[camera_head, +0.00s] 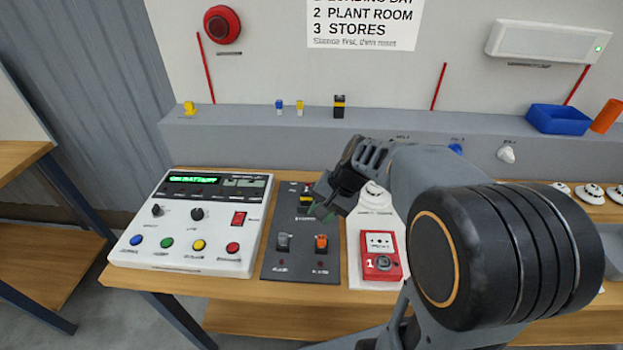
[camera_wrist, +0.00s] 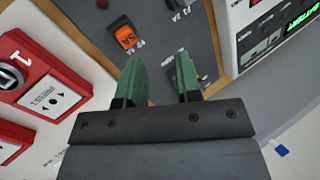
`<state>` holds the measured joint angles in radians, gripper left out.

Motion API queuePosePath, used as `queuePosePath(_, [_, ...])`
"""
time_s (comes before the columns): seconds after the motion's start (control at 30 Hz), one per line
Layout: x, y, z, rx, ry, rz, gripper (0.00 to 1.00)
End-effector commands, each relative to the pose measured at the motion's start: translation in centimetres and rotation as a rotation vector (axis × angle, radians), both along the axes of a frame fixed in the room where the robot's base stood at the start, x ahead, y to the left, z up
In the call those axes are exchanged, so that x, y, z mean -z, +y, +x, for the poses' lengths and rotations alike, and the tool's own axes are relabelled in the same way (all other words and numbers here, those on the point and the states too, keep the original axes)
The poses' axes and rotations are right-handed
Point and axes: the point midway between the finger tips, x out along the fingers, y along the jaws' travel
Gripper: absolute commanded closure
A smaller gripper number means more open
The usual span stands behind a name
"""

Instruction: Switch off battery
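The dark switch panel (camera_head: 300,262) lies flat on the bench. It carries a yellow-and-black switch (camera_head: 305,202) at its far end, a grey switch (camera_head: 283,242) and an orange switch (camera_head: 321,243). My gripper (camera_head: 322,212) is over the far right part of the panel, close beside the yellow-and-black switch. In the wrist view, its green fingers (camera_wrist: 161,70) are apart with nothing held between them. The orange switch (camera_wrist: 126,38) shows beyond the fingers there. The yellow-and-black switch is not clear in the wrist view.
A white console (camera_head: 190,222) with a lit green display, seemingly reading "ON BATTERY", stands left of the panel. A red call point (camera_head: 381,256) is to the right, with a white detector (camera_head: 374,197) behind it. A grey ledge (camera_head: 240,121) runs along the wall.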

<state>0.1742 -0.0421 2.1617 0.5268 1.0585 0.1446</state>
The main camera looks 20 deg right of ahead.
Motion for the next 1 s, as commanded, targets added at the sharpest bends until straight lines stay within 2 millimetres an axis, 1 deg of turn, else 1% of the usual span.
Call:
queuePosePath(0.03, [0.2,-0.5,1.9,0.081,0.052,0.077,0.68])
queuePosePath(0.2, [1.7,-2.1,7.8,0.339,0.183,0.351,0.68])
queuePosePath(0.3, [2.9,-3.4,10.8,0.467,0.242,0.495,0.68])
queuePosePath(0.4, [4.1,-4.9,13.3,0.573,0.287,0.619,0.68])
queuePosePath(0.5, [5.2,-6.2,15.1,0.657,0.319,0.722,0.68])
queuePosePath(0.6, [6.1,-7.3,16.3,0.717,0.342,0.799,0.68])
queuePosePath(0.73, [6.9,-8.2,17.3,0.765,0.356,0.858,0.68])
queuePosePath(0.87, [7.4,-7.8,18.0,0.782,0.363,0.885,0.68])
queuePosePath(1.0, [8.1,-6.1,18.8,0.784,0.366,0.888,0.68])
